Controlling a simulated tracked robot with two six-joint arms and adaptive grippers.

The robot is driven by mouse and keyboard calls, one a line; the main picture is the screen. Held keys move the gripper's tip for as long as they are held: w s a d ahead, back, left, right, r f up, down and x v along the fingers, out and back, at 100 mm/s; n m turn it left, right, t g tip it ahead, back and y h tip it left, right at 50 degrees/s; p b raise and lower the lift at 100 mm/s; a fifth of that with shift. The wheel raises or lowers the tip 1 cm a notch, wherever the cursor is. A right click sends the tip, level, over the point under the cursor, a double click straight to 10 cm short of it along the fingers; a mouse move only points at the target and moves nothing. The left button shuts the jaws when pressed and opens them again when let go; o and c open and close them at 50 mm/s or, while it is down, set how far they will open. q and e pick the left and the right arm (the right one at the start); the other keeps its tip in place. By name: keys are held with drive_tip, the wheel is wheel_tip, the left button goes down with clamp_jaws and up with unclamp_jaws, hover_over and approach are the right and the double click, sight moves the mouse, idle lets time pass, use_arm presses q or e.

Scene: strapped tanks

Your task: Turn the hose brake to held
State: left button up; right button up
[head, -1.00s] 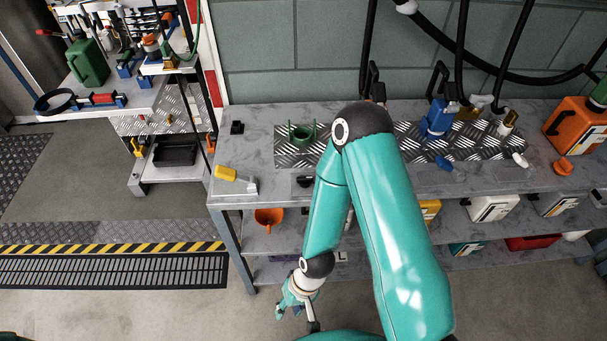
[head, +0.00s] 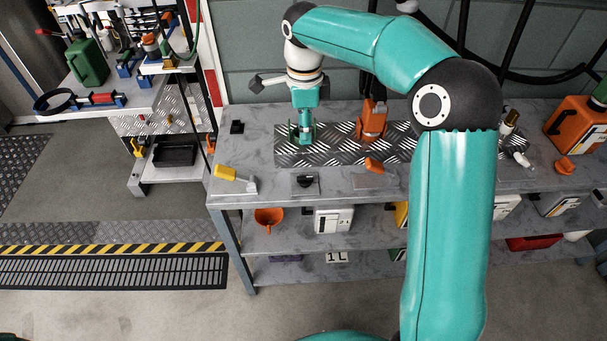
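My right gripper (head: 304,126) points straight down at the green cradle (head: 293,138) on the bench's metal plate, overlapping it. Its fingers are small and dark there, and I cannot tell whether they are open or shut, or whether they touch the cradle. No part is clearly marked as the hose brake. Small controls lie along the bench front: a yellow lever (head: 226,173) on a pale base, a black knob (head: 306,182) and an orange lever (head: 375,164). My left gripper is not in view.
An orange clamp-like fitting (head: 373,120) stands right of the cradle. An orange tank (head: 573,126) stands at the bench's right. Black hoses (head: 511,55) hang behind. My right arm hides part of the bench's right side. Shelves below hold a funnel (head: 268,218) and containers.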

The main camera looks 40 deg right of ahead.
sight(304, 177)
wheel_tip(304, 177, down, 16)
drive_tip(key=shift+w+f, duration=0.1)
drive_tip(key=shift+f, duration=0.05)
idle(0.4)
drive_tip(key=shift+c, duration=0.3)
clamp_jaws()
